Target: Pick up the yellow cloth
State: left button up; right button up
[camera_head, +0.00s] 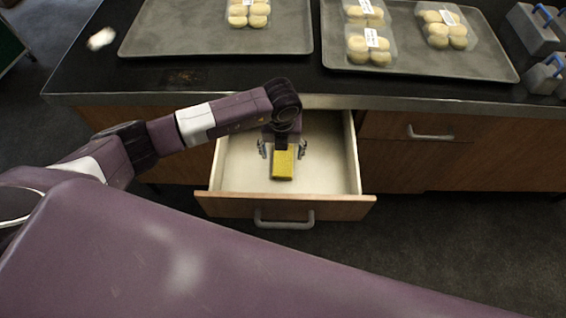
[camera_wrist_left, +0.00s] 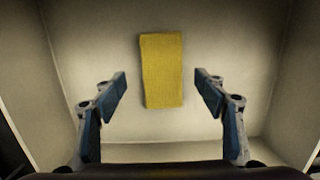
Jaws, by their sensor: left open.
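The yellow cloth (camera_head: 284,165) lies flat in the open drawer (camera_head: 331,181), near the middle of its floor. In the left wrist view the cloth (camera_wrist_left: 162,70) is an upright yellow rectangle on the pale drawer bottom. My left gripper (camera_head: 283,153) reaches down into the drawer above the cloth. Its fingers (camera_wrist_left: 160,91) are spread wide, one on each side of the cloth, and touch nothing that I can see. The wrist hides the far end of the cloth in the head view. My right gripper is not in view.
The drawer's front with its handle (camera_head: 284,221) sticks out below the dark countertop (camera_head: 200,76). Two grey trays (camera_head: 160,38) (camera_head: 450,66) with packs of buns stand on the counter. The drawer's side walls (camera_wrist_left: 62,85) flank my fingers. Grey boxes with blue handles (camera_head: 541,79) stand at the right.

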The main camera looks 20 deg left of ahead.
aim_at(283, 160)
pick_arm(q)
notch_tip(283, 160, down, 3)
jog(key=shift+d+f+b, duration=0.15)
jog(key=shift+b, duration=0.75)
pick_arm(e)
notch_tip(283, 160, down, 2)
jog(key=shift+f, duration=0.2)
pick_arm(q)
jog(key=shift+c, duration=0.6)
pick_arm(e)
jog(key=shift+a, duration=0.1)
pick_arm(q)
jog(key=c, duration=1.1)
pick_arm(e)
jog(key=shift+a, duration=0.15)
pick_arm(q)
jog(key=shift+r, duration=0.25)
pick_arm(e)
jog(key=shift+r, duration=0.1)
pick_arm(q)
notch_tip(283, 160, up, 20)
jog(key=p, duration=1.4)
jog(key=shift+f+p, duration=0.1)
jog(key=shift+p, duration=0.2)
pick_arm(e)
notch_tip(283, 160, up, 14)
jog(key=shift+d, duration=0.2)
